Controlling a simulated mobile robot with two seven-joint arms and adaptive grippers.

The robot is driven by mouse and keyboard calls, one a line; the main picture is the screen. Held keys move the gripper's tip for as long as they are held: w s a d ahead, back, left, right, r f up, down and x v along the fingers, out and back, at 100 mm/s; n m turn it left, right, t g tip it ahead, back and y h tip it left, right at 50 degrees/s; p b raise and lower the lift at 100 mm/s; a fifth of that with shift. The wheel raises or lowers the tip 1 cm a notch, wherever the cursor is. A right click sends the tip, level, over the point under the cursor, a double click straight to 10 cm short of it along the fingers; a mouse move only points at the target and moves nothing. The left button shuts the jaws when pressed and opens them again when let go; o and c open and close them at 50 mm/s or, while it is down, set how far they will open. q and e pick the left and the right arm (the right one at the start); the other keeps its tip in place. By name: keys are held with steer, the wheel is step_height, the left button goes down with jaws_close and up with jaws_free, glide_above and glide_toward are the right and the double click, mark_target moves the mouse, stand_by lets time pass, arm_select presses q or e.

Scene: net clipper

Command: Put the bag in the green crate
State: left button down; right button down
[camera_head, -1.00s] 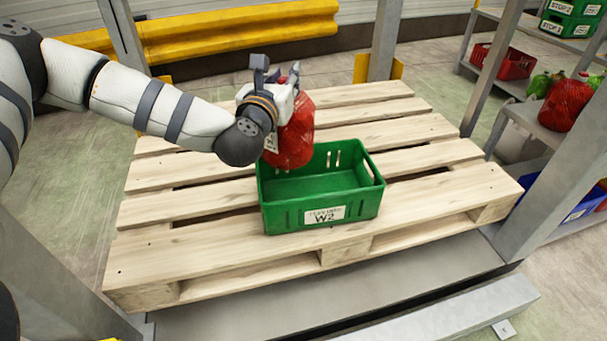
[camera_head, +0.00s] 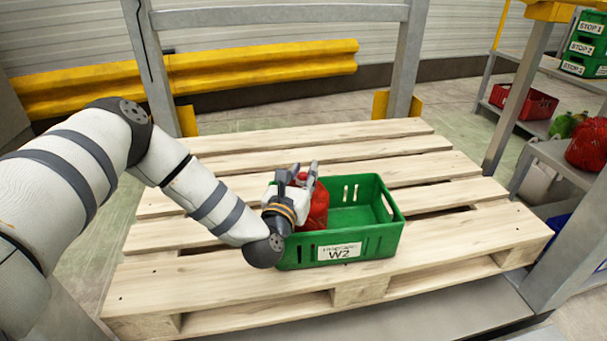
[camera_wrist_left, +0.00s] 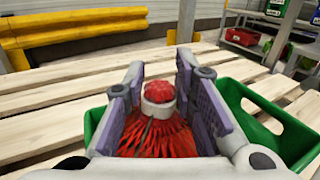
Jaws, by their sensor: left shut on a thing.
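The red net bag (camera_head: 315,207) is in the left part of the green crate (camera_head: 382,236), partly below its rim. The crate stands on the wooden pallet and bears a W2 label. My left gripper (camera_head: 303,176) is over the crate's left side, shut on the bag's neck. In the left wrist view the bag (camera_wrist_left: 158,135) shows between the two fingers, with a pale collar and a red tuft on top. The crate's rim (camera_wrist_left: 285,125) shows at the right there. Whether the bag touches the crate floor is hidden. My right gripper is not in view.
The pallet (camera_head: 200,280) has bare slats around the crate. A yellow rail (camera_head: 260,62) and grey posts stand behind it. At the right are a shelf with a red crate (camera_head: 525,101), stacked green crates (camera_head: 588,45) and another red net bag (camera_head: 588,145).

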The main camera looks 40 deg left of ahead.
arm_select(q)
steer(key=shift+f, duration=0.1)
steer(key=c, duration=1.3)
jaws_free()
steer(key=shift+s, duration=0.1)
steer(key=p+v, duration=0.1)
steer(key=v, duration=1.1)
